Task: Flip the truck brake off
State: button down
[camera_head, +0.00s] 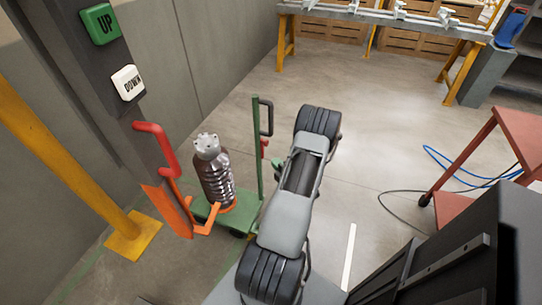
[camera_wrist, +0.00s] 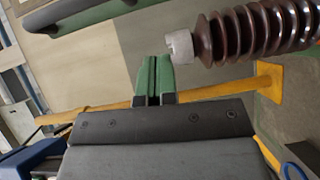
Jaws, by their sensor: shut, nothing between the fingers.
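The green truck (camera_head: 258,165) stands left of my arm in the head view, with a tall post and a dark handle (camera_head: 267,117). A small red part (camera_head: 264,148) sits beside the post, perhaps the brake lever; its position is too small to tell. A brown ribbed isolator (camera_head: 218,180) stands upright on the truck's base. My gripper (camera_wrist: 152,78) has green fingers, shut and empty, in the wrist view. It is partly hidden by my arm in the head view. The isolator (camera_wrist: 255,30) also shows in the wrist view, its pale end cap right of my fingertips.
A red table (camera_head: 480,190) and hoses (camera_head: 455,165) are at right. Floor behind my arm is clear.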

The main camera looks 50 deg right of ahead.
jog(key=shift+v, duration=1.25)
jog(key=shift+r, duration=0.1)
